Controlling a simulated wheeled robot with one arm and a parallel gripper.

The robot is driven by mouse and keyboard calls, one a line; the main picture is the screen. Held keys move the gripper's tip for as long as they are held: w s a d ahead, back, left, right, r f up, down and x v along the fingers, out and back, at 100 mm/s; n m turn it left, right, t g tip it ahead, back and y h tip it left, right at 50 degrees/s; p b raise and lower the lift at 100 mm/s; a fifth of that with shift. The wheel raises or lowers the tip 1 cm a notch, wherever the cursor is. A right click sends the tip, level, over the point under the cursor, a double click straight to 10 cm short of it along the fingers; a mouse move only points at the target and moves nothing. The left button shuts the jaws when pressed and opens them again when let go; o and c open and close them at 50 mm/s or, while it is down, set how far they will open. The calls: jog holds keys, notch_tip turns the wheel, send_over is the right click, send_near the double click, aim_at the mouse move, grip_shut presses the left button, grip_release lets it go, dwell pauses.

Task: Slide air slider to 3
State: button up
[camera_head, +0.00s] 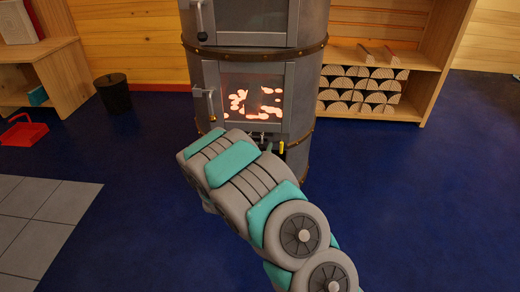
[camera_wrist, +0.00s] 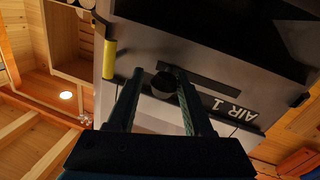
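The air slider's dark round knob (camera_wrist: 163,85) sits by a dark slot (camera_wrist: 208,84) in the stove's metal front in the wrist view. The label "AIR 1" (camera_wrist: 231,104) is beside the slot. My gripper (camera_wrist: 158,74) has its two fingers apart, one on each side of the knob. A small gap shows on the left; the right finger is close to or touching the knob, I cannot tell which. In the head view the stove (camera_head: 313,165) stands in front of my arm, which hides the gripper and most of the slider area.
A yellow handle (camera_wrist: 109,60) sticks out left of the fingers; it also shows in the head view (camera_head: 282,147). The stove's glass door (camera_head: 252,98) shows glowing embers. A firewood shelf (camera_head: 428,90) is on the right, a black bin (camera_head: 115,97) on the left. The blue floor at right is clear.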

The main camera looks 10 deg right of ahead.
jog(key=o, duration=0.3)
jog(key=shift+d, duration=0.1)
jog(key=shift+p+v, duration=0.4)
jog(key=shift+v, duration=3.55)
